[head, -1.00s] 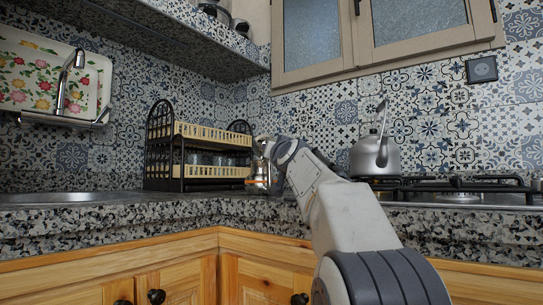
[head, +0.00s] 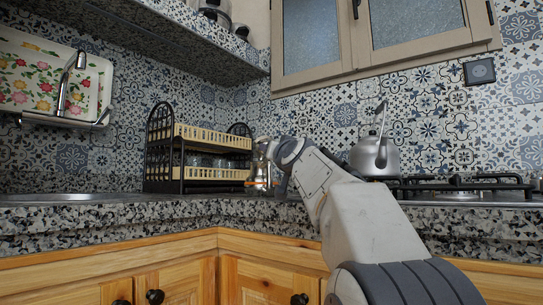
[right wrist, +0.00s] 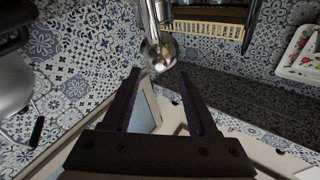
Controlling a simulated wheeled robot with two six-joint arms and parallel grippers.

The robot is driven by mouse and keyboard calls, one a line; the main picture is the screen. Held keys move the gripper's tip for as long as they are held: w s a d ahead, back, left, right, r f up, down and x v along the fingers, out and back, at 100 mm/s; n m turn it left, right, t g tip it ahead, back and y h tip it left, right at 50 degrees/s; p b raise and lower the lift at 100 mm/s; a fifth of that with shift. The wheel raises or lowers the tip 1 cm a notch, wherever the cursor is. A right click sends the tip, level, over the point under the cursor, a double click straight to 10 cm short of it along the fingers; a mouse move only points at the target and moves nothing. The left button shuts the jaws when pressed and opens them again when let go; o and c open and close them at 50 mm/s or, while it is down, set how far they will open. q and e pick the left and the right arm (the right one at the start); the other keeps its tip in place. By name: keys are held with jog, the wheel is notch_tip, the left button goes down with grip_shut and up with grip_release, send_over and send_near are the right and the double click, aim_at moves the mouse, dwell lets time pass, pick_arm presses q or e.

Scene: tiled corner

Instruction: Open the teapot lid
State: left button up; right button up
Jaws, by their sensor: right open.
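A small shiny metal teapot (head: 261,174) stands on the counter in the back corner, partly hidden behind my right gripper. In the right wrist view a shiny rounded metal piece (right wrist: 158,50), apparently part of this teapot, lies just beyond and between the fingertips. My right gripper (right wrist: 160,72) is open with nothing between its fingers. In the head view my right gripper (head: 268,146) is at the height of the teapot's upper part; I cannot tell whether it touches it. My left gripper is not in view.
A grey kettle (head: 374,157) stands by the gas hob (head: 460,185) at the right. A two-tier dish rack (head: 200,155) is left of the teapot. The sink (head: 60,197) and a floral tray (head: 45,75) are at the left. The counter's front edge (head: 150,222) runs below.

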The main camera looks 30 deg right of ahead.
jog(key=b+v, duration=0.1)
jog(key=v, duration=0.6)
jog(key=shift+b, duration=0.35)
jog(key=shift+a, duration=0.1)
